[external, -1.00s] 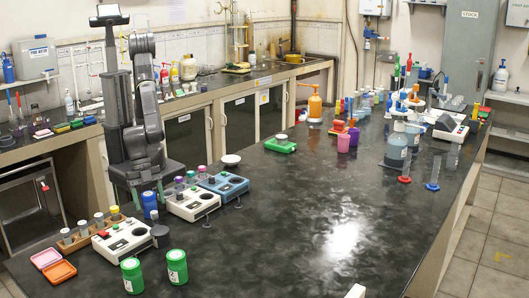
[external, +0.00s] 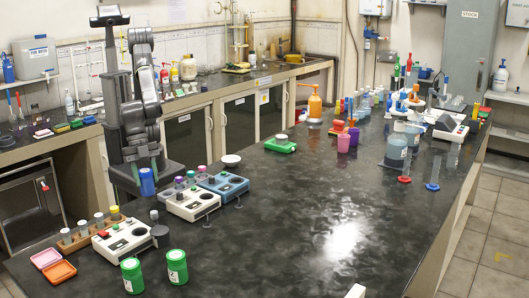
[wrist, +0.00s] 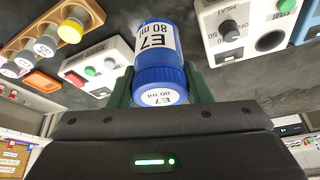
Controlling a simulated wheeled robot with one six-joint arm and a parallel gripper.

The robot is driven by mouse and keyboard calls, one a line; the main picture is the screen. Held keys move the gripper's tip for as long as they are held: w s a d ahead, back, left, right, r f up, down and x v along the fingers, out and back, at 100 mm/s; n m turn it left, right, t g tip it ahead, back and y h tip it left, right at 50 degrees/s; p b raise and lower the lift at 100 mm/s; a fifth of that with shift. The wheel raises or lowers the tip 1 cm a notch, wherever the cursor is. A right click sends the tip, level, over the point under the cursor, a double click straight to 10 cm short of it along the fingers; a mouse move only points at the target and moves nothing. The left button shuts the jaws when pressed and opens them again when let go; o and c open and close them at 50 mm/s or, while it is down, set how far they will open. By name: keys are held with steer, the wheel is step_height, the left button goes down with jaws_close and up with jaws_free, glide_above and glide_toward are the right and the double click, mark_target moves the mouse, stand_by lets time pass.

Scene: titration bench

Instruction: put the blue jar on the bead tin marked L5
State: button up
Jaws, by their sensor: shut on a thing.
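The blue jar (external: 147,183) hangs in my gripper (external: 146,168), above the dark bench at its left edge. In the wrist view the blue jar (wrist: 160,77) sits between the two green fingers of my gripper (wrist: 162,84), which are shut on its sides. Its labels read E7, 80 ml. Two green tins stand on the bench near the front: a left tin (external: 131,276) and a right tin (external: 177,267). They stand apart from each other, and their markings are too small to read. My gripper is behind both tins, well away from them.
A white device with a red part (external: 122,238) and a rack of vials (external: 88,232) stand between my arm and the tins. White (external: 195,205) and blue (external: 223,186) devices stand right of the jar. Orange (external: 59,271) and pink trays lie at front left. The bench middle is clear.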

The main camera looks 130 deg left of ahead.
steer(key=shift+r, duration=0.75)
steer(key=shift+w+a+r, duration=0.1)
steer(key=shift+w+a, duration=0.15)
steer(key=shift+a, duration=0.05)
steer(key=w+a+r+n+y+p, duration=0.1)
steer(key=w+a+n, duration=0.1)
steer(key=w+a, duration=0.6)
steer(key=w+a+r+n+y+p, duration=0.1)
steer(key=w+a+n, duration=0.25)
steer(key=a, duration=0.75)
steer(key=w+a+r+n+y+p, duration=0.1)
steer(key=w+a, duration=0.1)
steer(key=a, duration=0.8)
steer(key=w+a+r+n, duration=0.1)
steer(key=a+n, duration=0.1)
steer(key=a, duration=0.8)
step_height(320, 180, up, 2)
steer(key=n+g+y+p, duration=0.2)
steer(key=n+p, duration=0.1)
steer(key=n, duration=0.4)
glide_above(283, 136)
steer(key=shift+s+f+p, duration=0.2)
steer(key=shift+f+p, duration=0.3)
steer(key=shift+f, duration=4.35)
steer(key=o, duration=1)
